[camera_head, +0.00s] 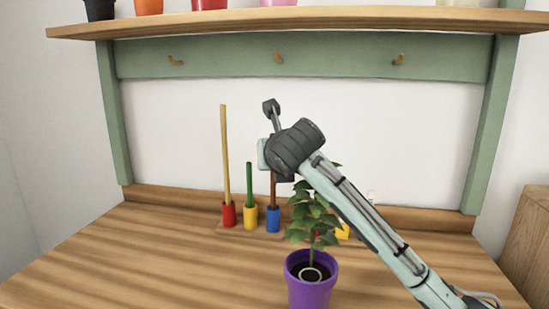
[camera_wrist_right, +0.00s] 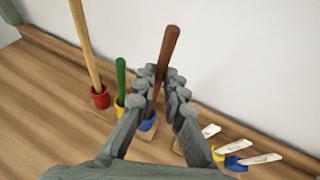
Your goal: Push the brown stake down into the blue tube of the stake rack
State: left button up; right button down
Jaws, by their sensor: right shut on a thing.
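The brown stake (camera_head: 273,192) stands upright with its lower end at the mouth of the blue tube (camera_head: 273,220) of the stake rack (camera_head: 252,235). How deep it sits is hard to tell. In the right wrist view the brown stake (camera_wrist_right: 170,55) rises between the fingers of my right gripper (camera_wrist_right: 161,88), which is shut on it above the blue tube (camera_wrist_right: 149,122). In the head view my wrist hides the stake's upper part and most of the gripper. My left gripper is not in view.
A tan stake (camera_head: 225,150) stands in the red tube (camera_head: 229,214), a short green stake (camera_head: 249,180) in the yellow tube (camera_head: 250,217). A plant in a purple pot (camera_head: 311,290) stands in front. White labels (camera_wrist_right: 260,159) lie right of the rack. A shelf (camera_head: 330,18) hangs above.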

jog(key=c, duration=1.5)
grip_release()
jog(key=shift+f, duration=0.1)
notch_tip(320, 180, up, 10)
